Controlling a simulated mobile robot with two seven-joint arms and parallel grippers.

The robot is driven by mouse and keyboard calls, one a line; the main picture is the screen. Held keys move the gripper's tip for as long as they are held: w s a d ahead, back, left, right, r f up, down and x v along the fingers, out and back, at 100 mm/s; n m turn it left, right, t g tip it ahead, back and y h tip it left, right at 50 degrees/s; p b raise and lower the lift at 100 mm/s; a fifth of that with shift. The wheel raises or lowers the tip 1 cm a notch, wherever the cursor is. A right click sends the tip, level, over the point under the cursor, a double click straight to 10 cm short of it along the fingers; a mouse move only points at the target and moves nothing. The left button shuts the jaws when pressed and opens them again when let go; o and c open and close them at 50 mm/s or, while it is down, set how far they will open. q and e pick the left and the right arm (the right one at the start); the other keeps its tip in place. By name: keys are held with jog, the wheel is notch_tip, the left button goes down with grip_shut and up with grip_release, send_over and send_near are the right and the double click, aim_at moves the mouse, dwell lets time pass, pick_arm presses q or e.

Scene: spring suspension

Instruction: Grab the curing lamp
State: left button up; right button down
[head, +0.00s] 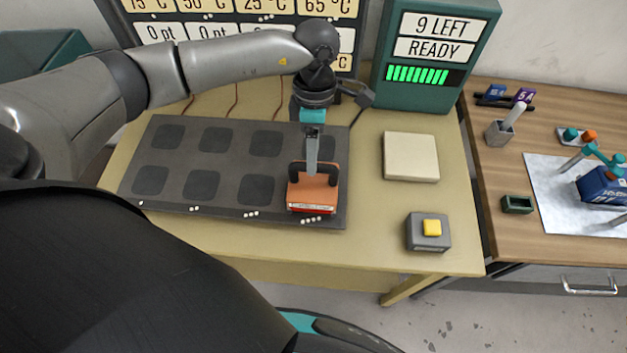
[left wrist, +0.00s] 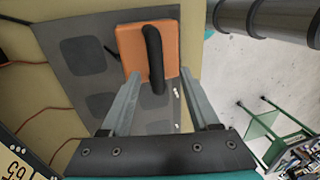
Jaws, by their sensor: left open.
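The curing lamp appears to be the orange block with a black arched handle (head: 313,194). It sits at the front right corner of a dark grey mat (head: 230,200) marked with darker square pads. It also shows in the left wrist view (left wrist: 133,50), where its black handle arches toward the camera. My left gripper (head: 312,165) points down over the lamp. In the left wrist view its two fingers (left wrist: 159,80) are apart, one on each side of the handle's line. The handle is not gripped. I cannot tell how far the fingertips overlap the handle. My right gripper is not in view.
A pale square block (head: 411,157) and a grey box with a yellow button (head: 430,230) stand right of the mat. A green display unit (head: 420,85) reads "9 LEFT READY". A wooden bench (head: 490,180) at the right holds small tools. The table's front edge is clear.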

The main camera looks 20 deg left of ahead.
pick_arm(q)
jog(key=p, duration=0.1)
send_over(314, 180)
jog(key=f, duration=0.5)
jog(key=shift+s+a+f, duration=0.1)
jog(key=shift+s, duration=0.1)
grip_shut()
jog(key=shift+w, duration=0.1)
dwell(1.0)
